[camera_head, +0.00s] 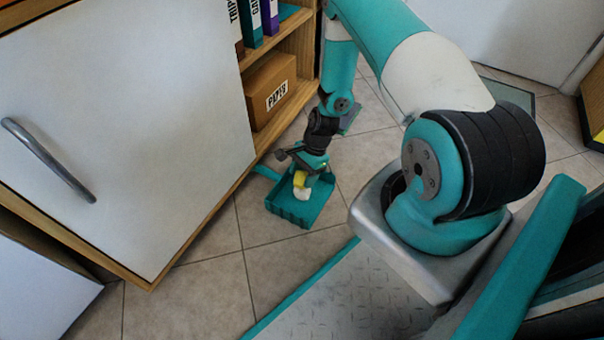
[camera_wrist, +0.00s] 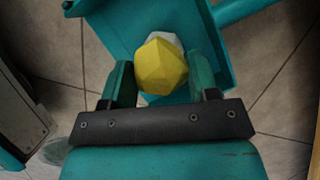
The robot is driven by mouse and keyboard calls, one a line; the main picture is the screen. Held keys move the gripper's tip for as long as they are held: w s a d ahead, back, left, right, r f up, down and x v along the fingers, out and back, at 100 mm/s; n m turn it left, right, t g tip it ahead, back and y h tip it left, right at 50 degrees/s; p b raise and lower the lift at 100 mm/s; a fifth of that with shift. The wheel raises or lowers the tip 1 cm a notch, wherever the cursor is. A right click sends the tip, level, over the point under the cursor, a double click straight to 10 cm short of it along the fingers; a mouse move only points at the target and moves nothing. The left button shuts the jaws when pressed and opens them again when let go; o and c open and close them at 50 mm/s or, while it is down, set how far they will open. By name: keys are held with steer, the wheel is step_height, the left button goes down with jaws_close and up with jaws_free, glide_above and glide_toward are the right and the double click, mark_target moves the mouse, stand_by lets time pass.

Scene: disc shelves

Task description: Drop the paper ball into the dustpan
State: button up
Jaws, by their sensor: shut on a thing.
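The teal dustpan (camera_head: 288,211) lies on the tiled floor beside the cabinet. It also fills the top of the wrist view (camera_wrist: 108,30). My gripper (camera_head: 303,180) is over the dustpan, pointing down. It is shut on a yellow faceted paper ball (camera_wrist: 160,67), which shows between the two fingers. The yellow ball also shows in the head view (camera_head: 299,179). A second, white lump (camera_head: 302,193) shows just below the yellow ball, over or in the dustpan. In the wrist view the white lump (camera_wrist: 166,38) is mostly hidden behind the yellow ball; I cannot tell whether they touch.
A cabinet with a large white door (camera_head: 120,130) and a metal handle (camera_head: 48,160) stands at the left. Its open shelves hold a cardboard box (camera_head: 270,92) and several binders (camera_head: 250,20). Tiled floor (camera_head: 200,280) is free in front of the dustpan.

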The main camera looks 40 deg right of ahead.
steer(key=shift+f, duration=0.1)
steer(key=o, duration=1)
steer(key=p+v, duration=0.9)
steer(key=v, duration=0.8)
steer(key=shift+r, duration=0.25)
